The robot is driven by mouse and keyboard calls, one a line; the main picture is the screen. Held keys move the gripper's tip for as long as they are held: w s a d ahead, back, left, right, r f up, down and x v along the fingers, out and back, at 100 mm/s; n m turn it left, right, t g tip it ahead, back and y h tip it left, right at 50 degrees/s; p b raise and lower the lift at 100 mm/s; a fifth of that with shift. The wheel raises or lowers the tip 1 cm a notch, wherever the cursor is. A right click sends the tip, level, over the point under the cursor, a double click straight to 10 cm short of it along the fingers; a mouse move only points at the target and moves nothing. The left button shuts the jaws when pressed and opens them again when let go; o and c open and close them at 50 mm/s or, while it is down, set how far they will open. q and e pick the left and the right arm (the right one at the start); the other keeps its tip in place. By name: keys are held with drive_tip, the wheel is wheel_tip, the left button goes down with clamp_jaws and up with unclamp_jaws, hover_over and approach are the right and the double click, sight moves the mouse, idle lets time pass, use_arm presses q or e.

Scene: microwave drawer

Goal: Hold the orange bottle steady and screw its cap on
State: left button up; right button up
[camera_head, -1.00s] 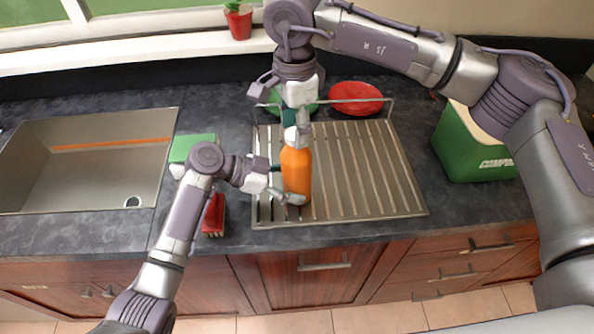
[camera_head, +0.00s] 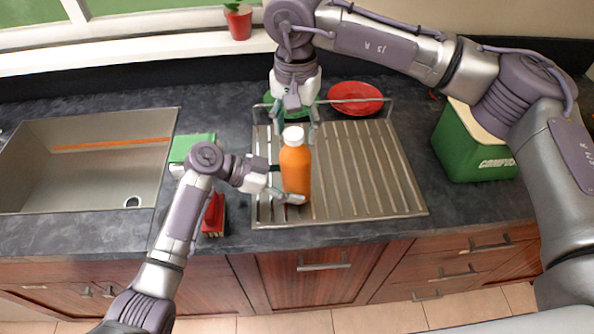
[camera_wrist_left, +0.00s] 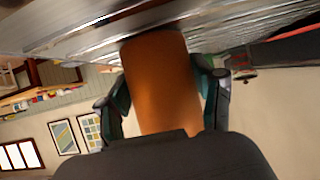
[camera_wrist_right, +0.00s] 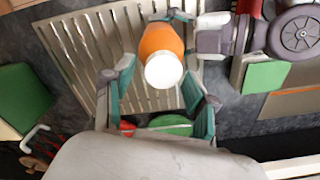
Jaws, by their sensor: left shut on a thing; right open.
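The orange bottle (camera_head: 296,172) stands upright on the ribbed metal drainboard. Its white cap (camera_head: 293,135) sits on top of it; how tightly it is seated I cannot tell. My left gripper (camera_head: 280,190) is shut around the lower part of the bottle, and its fingers flank the bottle in the left wrist view (camera_wrist_left: 160,85). My right gripper (camera_head: 295,115) is open and empty, behind and above the cap.
The metal drainboard (camera_head: 365,175) has free room to the right of the bottle. A red plate (camera_head: 356,97) and a partly hidden green plate stand behind. A sink (camera_head: 90,165) is at left, a green cooler (camera_head: 470,145) at right. Green and red items lie beside my left arm.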

drive_tip(key=n, duration=0.7)
drive_tip(key=shift+n, duration=0.3)
drive_tip(key=n, duration=0.6)
drive_tip(key=shift+n, duration=0.3)
clamp_jaws()
drive_tip(key=m, duration=0.4)
drive_tip(key=shift+w+d+m, duration=0.1)
drive_tip(key=shift+m, duration=0.3)
drive_tip(key=m, duration=0.4)
drive_tip(key=shift+m, duration=0.3)
drive_tip(key=m, duration=0.4)
drive_tip(key=shift+m, duration=0.3)
drive_tip(key=m, duration=0.4)
drive_tip(key=shift+m, duration=0.3)
unclamp_jaws()
